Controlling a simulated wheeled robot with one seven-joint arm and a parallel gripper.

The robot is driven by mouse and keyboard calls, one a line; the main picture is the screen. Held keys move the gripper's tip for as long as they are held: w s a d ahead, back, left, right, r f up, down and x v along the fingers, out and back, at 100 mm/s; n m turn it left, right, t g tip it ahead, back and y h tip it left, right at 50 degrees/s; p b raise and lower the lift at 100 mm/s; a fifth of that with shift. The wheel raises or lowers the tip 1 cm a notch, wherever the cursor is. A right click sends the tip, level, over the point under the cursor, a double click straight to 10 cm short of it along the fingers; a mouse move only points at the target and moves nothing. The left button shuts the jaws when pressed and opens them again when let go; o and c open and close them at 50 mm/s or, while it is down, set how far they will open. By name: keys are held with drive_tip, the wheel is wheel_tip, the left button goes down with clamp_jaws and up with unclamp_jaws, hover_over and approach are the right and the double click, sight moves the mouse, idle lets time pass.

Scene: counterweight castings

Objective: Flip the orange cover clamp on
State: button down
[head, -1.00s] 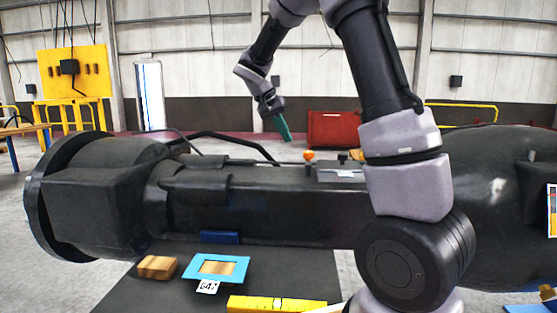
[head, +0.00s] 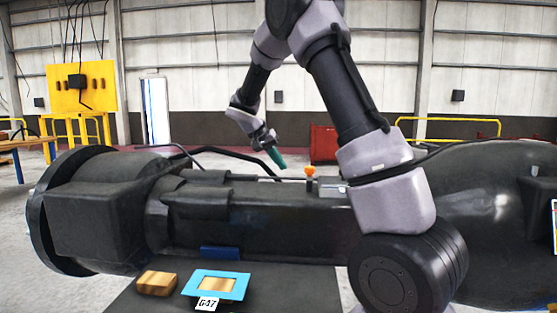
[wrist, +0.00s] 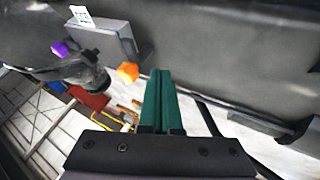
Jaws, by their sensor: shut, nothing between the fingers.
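The orange cover clamp (head: 310,171) shows as a small orange knob on a dark stem, upright on top of the long black casting (head: 265,205). It also shows in the wrist view (wrist: 128,72), just left of the fingertips. My gripper (head: 281,164) has green fingers and is shut and empty. In the wrist view its fingers (wrist: 160,76) lie together, with a small gap in the picture between them and the orange clamp. I cannot tell whether they touch the casting.
A grey box (wrist: 101,42) with a white label sits by the clamp, and a purple knob (wrist: 60,48) is beyond it. Dark bars (head: 235,153) run behind the casting. A red bin (head: 323,143) stands behind. A wooden block (head: 157,283) and blue frame (head: 240,288) lie in front.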

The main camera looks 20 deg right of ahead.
drive_tip(key=x, duration=0.6)
drive_tip(key=shift+s+d+r, duration=0.1)
drive_tip(key=shift+s+d, duration=0.2)
drive_tip(key=shift+d, duration=0.25)
drive_tip(key=shift+s+d+r, duration=0.15)
drive_tip(key=shift+s+d, duration=0.2)
drive_tip(key=shift+d, duration=0.2)
drive_tip(key=shift+s+d, duration=0.2)
drive_tip(key=shift+d, duration=0.35)
